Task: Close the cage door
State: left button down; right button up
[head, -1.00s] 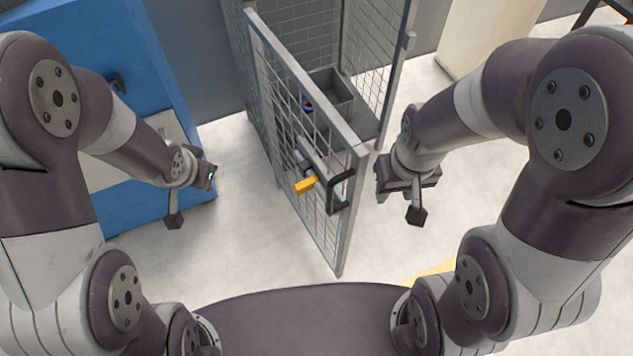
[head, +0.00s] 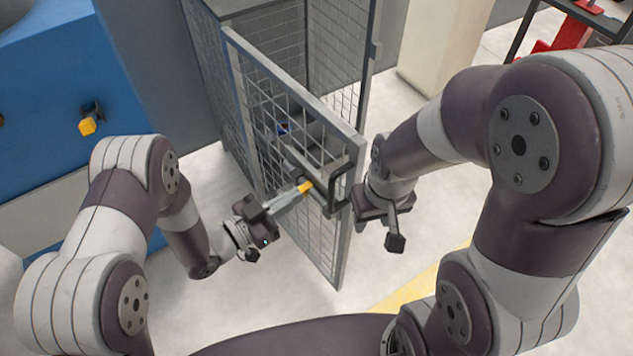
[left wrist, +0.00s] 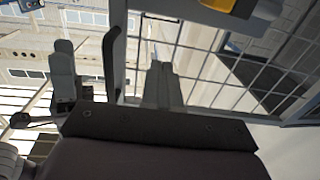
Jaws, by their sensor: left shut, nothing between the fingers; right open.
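The cage door (head: 345,215) is a grey framed mesh panel standing open, swung out toward me. It has a black handle (head: 337,187) and a bolt with an orange knob (head: 305,187). My left gripper (head: 296,193) is shut and empty, its fingertips at the door's left face close to the knob; I cannot tell whether they touch it. In the left wrist view the shut fingers (left wrist: 161,82) point at the mesh, with the handle (left wrist: 111,60) and part of the orange latch (left wrist: 228,6) visible. My right gripper (head: 370,208) is open beside the door's free edge, its fingers mostly hidden.
The cage (head: 208,85) stands behind the door, with a grey bin (head: 325,140) inside. A blue cabinet (head: 60,90) is at the left, and a cream block (head: 445,45) at the back right. Pale floor (head: 290,290) is clear in front of the door.

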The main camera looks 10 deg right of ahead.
pick_arm(q)
jog(key=x, duration=0.7)
jog(key=shift+b, duration=0.45)
jog(key=shift+w+d, duration=0.15)
jog(key=shift+d, duration=0.1)
